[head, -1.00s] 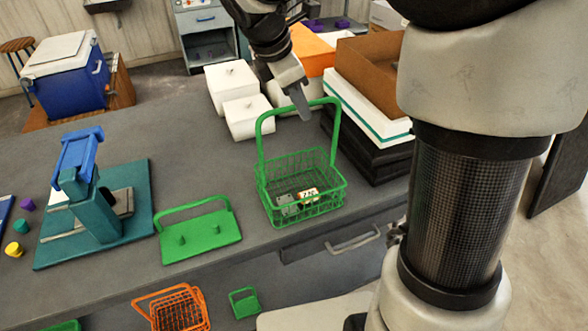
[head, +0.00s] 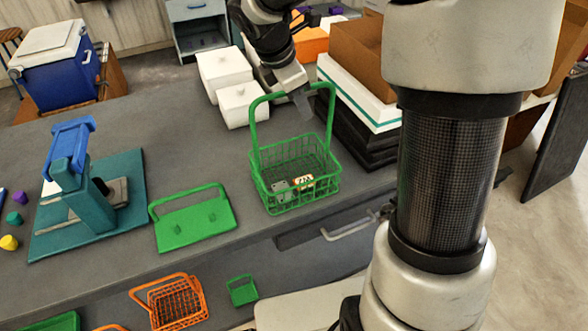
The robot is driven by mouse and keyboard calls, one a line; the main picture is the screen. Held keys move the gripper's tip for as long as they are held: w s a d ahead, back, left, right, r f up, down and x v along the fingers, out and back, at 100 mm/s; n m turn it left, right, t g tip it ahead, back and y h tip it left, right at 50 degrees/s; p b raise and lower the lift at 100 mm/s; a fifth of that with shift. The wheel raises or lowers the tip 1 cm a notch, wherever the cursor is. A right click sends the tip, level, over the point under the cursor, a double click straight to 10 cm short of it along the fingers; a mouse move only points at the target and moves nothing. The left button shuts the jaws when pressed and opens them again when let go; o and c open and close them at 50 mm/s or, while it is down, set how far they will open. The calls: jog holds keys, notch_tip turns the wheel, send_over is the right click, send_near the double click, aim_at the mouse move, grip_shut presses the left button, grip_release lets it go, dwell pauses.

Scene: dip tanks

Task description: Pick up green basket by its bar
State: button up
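The green basket (head: 306,196) stands upright on the grey bench, its tall handle raised with the bar (head: 268,97) across the top. Small parts, one pale and one grey, lie inside it. My gripper (head: 303,103) comes down from above at the bar's right half and overlaps it in the head view. A grey fingertip shows just below bar height. I cannot tell whether the fingers touch or straddle the bar, or how far apart they are. The basket still rests on the bench.
A green plate with a handle (head: 196,228) lies left of the basket. Two white boxes (head: 242,105) stand behind it. Stacked black and white slabs (head: 358,105) with a brown box (head: 358,50) stand close on the right. A teal stand (head: 90,205) is at left.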

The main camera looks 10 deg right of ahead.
jog(key=shift+f, duration=0.2)
dwell(0.3)
grip_shut()
dwell(1.2)
